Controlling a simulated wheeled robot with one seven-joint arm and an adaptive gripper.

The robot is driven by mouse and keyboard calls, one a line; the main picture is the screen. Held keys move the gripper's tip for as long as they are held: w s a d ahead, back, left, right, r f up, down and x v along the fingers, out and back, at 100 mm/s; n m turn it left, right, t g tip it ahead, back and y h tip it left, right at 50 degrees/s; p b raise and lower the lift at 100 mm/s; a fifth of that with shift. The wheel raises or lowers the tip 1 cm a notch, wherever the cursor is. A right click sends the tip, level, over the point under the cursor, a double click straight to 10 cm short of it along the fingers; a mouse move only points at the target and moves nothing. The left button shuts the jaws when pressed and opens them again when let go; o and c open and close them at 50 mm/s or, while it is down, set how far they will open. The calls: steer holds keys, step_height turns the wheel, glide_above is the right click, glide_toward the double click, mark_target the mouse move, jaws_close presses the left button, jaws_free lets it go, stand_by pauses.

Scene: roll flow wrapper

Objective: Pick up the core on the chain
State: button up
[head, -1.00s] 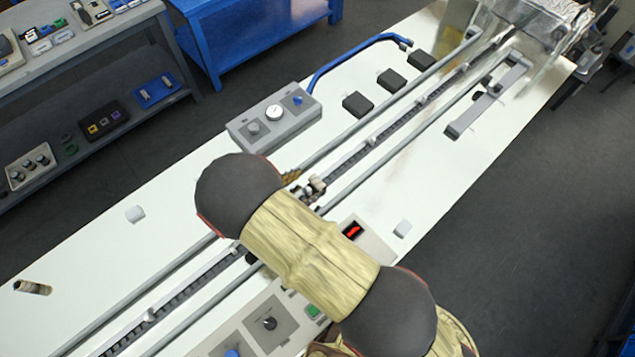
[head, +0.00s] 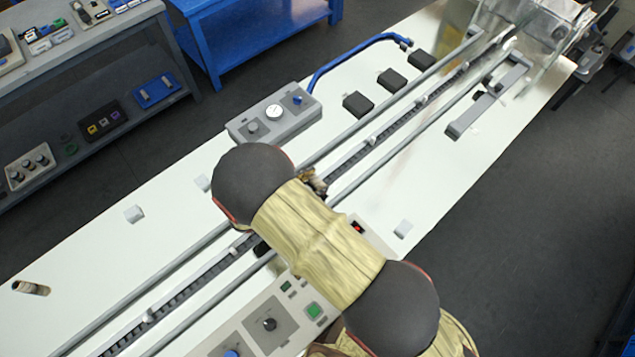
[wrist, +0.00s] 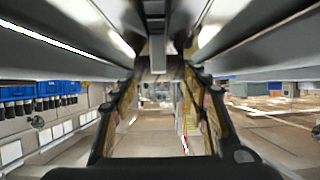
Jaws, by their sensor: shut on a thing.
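My gripper (head: 313,182) is at the chain channel in the head view, just beyond my forearm, which hides most of it. In the wrist view the two tan-and-brown fingers of my gripper (wrist: 165,100) stand apart, on either side of the middle. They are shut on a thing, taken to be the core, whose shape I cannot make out. The chain (head: 345,155) runs diagonally between grey rails, with small pale pieces along it. A short brown cylinder with a dark end (head: 31,287) is on the white table at the far left, away from my gripper.
A grey box with dials (head: 275,115) and several black blocks (head: 358,104) line the chain's far side. A control panel (head: 270,320) with a green button is on the near side. Small white blocks (head: 134,213) lie on the table. A clear-walled housing (head: 530,35) stands at the far end.

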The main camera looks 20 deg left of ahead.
steer(key=shift+c, duration=0.9)
steer(key=shift+r, duration=0.1)
